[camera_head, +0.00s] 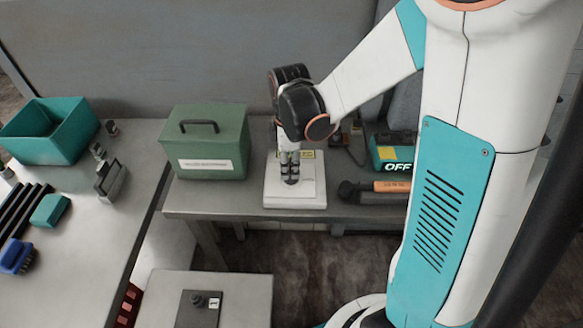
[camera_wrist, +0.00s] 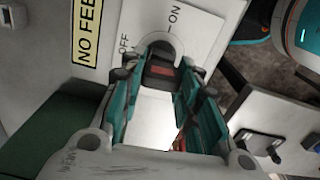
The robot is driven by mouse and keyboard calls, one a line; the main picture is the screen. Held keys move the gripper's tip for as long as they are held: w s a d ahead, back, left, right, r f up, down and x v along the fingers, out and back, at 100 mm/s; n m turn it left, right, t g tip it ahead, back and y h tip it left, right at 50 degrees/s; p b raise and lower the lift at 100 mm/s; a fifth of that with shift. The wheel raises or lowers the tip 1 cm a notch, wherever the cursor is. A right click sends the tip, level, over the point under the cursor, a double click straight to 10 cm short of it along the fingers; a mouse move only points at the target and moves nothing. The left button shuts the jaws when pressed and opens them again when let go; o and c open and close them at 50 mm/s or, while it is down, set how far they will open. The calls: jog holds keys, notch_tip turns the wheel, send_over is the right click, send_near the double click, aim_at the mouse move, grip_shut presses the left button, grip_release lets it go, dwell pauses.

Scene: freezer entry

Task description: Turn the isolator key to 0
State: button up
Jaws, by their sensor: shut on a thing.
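The isolator is a white box (camera_head: 295,201) on the bench in the head view. Its white face (camera_wrist: 204,40) shows in the wrist view, with a grey ring and the marks ON and OFF; I see no 0. The key (camera_wrist: 163,70), dark with a red part, sits at the ring. My gripper (camera_head: 290,176) reaches down to the box from above. In the wrist view my gripper (camera_wrist: 163,76) has its teal fingers on either side of the key, shut on it. The fingers hide part of the key, and I cannot tell which mark it points to.
A green case (camera_head: 208,140) with a handle stands close left of the isolator. A teal device reading OFF (camera_head: 397,160) and an orange-and-black tool (camera_head: 380,190) lie to the right. A teal bin (camera_head: 62,145) stands on the left table. A low table (camera_head: 250,295) is in front.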

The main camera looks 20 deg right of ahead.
dwell(0.3)
jog(key=o, duration=1.9)
jog(key=shift+r, duration=0.15)
jog(key=shift+r+p, duration=2.5)
jog(key=shift+r, duration=0.85)
